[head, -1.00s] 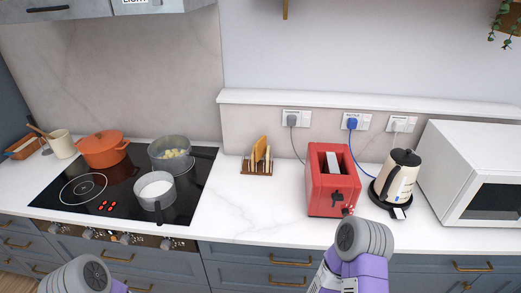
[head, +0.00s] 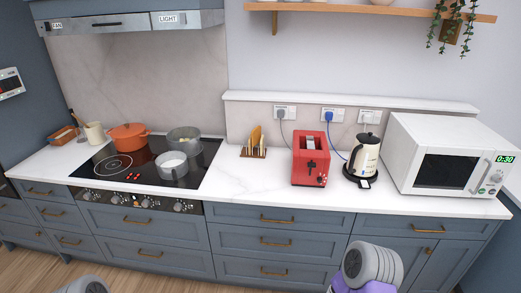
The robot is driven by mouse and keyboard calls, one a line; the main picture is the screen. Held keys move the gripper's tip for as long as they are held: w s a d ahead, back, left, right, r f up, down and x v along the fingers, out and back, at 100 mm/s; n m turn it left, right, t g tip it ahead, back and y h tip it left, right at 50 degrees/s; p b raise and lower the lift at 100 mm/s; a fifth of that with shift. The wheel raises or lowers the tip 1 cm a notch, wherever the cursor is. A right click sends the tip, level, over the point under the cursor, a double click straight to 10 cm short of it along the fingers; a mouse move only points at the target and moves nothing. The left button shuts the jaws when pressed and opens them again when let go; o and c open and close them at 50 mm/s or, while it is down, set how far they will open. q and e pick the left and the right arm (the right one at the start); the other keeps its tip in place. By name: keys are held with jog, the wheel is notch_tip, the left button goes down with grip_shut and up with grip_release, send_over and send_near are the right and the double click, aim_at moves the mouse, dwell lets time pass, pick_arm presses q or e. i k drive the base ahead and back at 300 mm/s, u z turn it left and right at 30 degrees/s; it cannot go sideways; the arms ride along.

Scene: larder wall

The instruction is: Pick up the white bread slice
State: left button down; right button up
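A small wooden rack (head: 252,154) stands on the white counter between the hob and the red toaster. It holds upright slices: a golden-brown slice (head: 256,136) and a thinner, paler one (head: 263,143) that looks like the white bread slice, seen nearly edge-on. The red toaster (head: 309,169) stands right of the rack, with a pale grey strip in its top opening; I cannot tell whether it is bread. Only rounded grey and purple parts of my arms show at the bottom edge. Neither gripper's fingers are in view.
The hob (head: 118,166) at left bears an orange pot (head: 129,137) and two grey pans, one with white contents (head: 172,160). A cream kettle (head: 364,158) and a white microwave (head: 407,151) stand right of the toaster. Counter (head: 240,185) before the rack is clear.

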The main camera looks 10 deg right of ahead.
aim_at(256, 135)
jog(key=u, duration=1.3)
jog(key=i, duration=0.95)
jog(key=z, duration=0.5)
jog(key=i, duration=0.7)
jog(key=z, duration=0.7)
